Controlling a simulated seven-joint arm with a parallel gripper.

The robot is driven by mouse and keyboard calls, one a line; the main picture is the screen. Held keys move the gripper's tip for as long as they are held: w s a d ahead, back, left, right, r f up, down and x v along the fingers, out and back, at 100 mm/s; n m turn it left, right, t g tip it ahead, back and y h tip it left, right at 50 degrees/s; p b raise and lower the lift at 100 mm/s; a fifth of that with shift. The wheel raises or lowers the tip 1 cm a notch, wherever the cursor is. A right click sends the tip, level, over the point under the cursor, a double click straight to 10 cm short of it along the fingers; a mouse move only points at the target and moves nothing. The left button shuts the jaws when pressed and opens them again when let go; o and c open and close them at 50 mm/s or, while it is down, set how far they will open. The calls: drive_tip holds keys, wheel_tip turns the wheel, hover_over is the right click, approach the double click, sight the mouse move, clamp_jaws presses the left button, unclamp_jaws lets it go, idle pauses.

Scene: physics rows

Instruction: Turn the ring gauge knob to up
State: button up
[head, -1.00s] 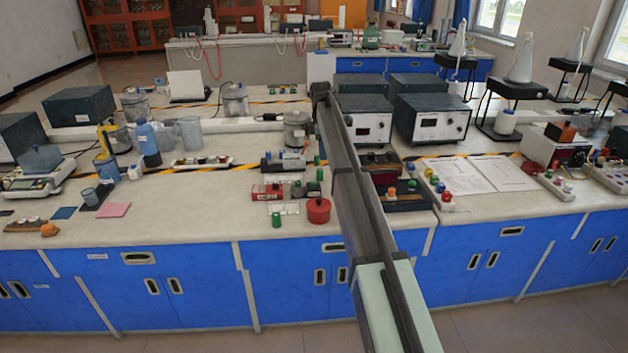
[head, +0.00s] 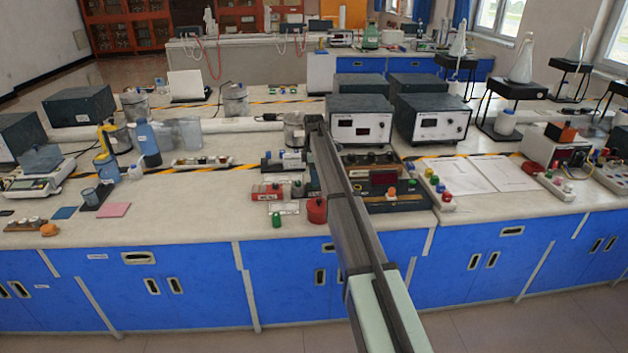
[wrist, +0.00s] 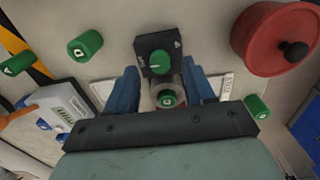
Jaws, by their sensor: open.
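A green round knob (wrist: 160,64) with a pale pointer line sits on a small black block (wrist: 146,44) with pale marks, in the wrist view. The line looks roughly sideways there; the marks are too small to read. A grey ring-shaped part with a green lettered face (wrist: 167,98) lies just below the knob. My gripper (wrist: 163,76) is open, its blue fingers on either side of the ring part and the knob's lower area. I see no finger closed on the knob. In the head view my arm hides the knob and the gripper.
A red pot (wrist: 290,40) with a black lid knob is close by at right; it also shows in the head view (head: 317,211). Green lettered cylinders (wrist: 85,46) and a pale device (wrist: 62,108) lie around. Dark instrument boxes (head: 361,125) stand behind.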

drive_tip(key=shift+f, duration=1.05)
clamp_jaws()
